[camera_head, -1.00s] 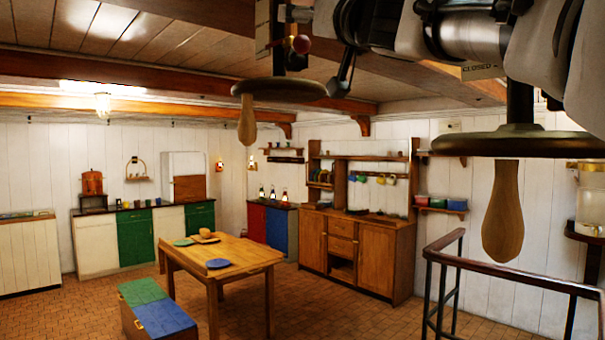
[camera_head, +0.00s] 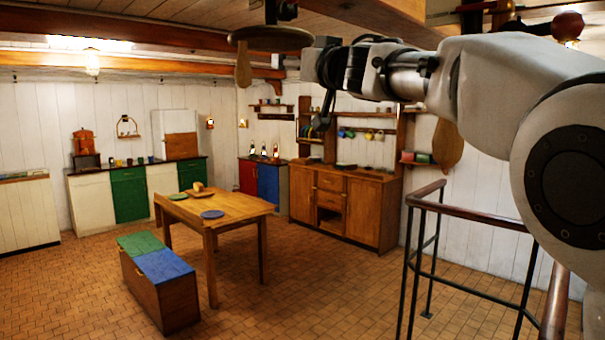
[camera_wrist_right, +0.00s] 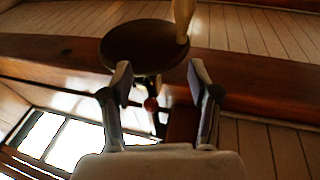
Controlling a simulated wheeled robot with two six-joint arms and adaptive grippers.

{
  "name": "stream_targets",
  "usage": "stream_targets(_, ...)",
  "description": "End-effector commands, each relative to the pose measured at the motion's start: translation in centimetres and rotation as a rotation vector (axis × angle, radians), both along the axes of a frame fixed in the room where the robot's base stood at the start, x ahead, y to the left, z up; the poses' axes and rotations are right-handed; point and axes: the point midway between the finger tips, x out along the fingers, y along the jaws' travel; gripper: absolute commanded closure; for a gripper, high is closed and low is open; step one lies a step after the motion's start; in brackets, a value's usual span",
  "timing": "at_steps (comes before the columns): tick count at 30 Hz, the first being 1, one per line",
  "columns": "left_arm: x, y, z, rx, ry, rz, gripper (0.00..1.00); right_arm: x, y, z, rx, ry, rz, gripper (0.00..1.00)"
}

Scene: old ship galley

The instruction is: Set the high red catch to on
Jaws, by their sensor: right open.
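A red ball knob (camera_head: 567,27) shows at the top right of the head view, above my right arm, beside a dark bar. My right gripper (camera_head: 325,115) shows at the arm's end in the head view, small and dark. In the wrist view its fingers (camera_wrist_right: 160,78) stand apart with nothing held. My left gripper is not in view.
A disc (camera_head: 270,38) with a wooden paddle hangs at top centre. Another wooden paddle (camera_head: 447,147) hangs partly behind my right arm. A railing (camera_head: 470,218) stands at right. A table (camera_head: 240,208) and bench (camera_head: 160,290) stand left of centre, with tiled floor around them.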

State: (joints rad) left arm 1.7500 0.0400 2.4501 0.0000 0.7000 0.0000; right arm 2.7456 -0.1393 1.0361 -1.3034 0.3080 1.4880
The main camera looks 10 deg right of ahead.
Motion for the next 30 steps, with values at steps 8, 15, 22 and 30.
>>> stream_targets(8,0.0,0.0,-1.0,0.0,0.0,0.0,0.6,3.0,-0.8,-6.6,0.018,0.094,-0.006,0.39)
stream_targets(15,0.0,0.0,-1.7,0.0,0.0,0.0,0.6,5.0,-1.4,-12.2,0.038,0.175,-0.01,0.39)
stream_targets(22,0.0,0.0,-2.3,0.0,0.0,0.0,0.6,6.6,-2.0,-17.7,0.055,0.254,-0.015,0.39)
stream_targets(30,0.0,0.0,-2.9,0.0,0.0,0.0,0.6,7.8,-2.6,-23.3,0.077,0.334,-0.021,0.39)
